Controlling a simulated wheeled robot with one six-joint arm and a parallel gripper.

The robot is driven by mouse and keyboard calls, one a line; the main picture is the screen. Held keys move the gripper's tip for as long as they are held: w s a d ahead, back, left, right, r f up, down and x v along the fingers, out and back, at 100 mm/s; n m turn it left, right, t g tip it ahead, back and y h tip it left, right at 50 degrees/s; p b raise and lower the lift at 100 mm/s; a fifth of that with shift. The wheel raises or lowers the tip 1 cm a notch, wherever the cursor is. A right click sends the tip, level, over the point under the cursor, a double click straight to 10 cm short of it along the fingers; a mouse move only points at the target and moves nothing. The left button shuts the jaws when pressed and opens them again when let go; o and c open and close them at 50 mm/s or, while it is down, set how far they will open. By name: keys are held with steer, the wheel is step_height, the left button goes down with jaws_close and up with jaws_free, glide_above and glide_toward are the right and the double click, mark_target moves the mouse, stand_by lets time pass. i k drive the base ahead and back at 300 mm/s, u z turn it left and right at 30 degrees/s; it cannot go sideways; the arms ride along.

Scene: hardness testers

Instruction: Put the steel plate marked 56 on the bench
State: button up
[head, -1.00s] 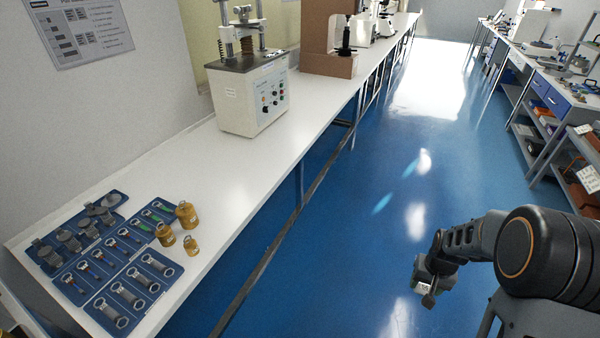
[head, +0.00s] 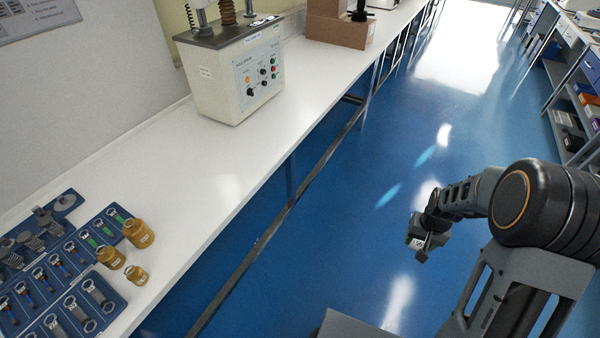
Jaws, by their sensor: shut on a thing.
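My gripper (head: 419,249) is at the right in the head view, over the blue floor and away from the bench. It is shut on a small plate (head: 417,243) with a light face and a dark mark too small to read. The white bench (head: 215,160) runs along the left side from the near left corner into the distance. My gripper is apart from it, to the right of its front edge.
Blue trays of tools (head: 100,324) and several brass weights (head: 138,233) sit on the near end of the bench. A hardness tester (head: 235,75) and a cardboard box (head: 340,28) stand farther back. The bench top between the weights and tester is clear. Shelving (head: 575,110) stands at the far right.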

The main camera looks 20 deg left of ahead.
mark_target(166, 219)
steer(key=u, duration=1.65)
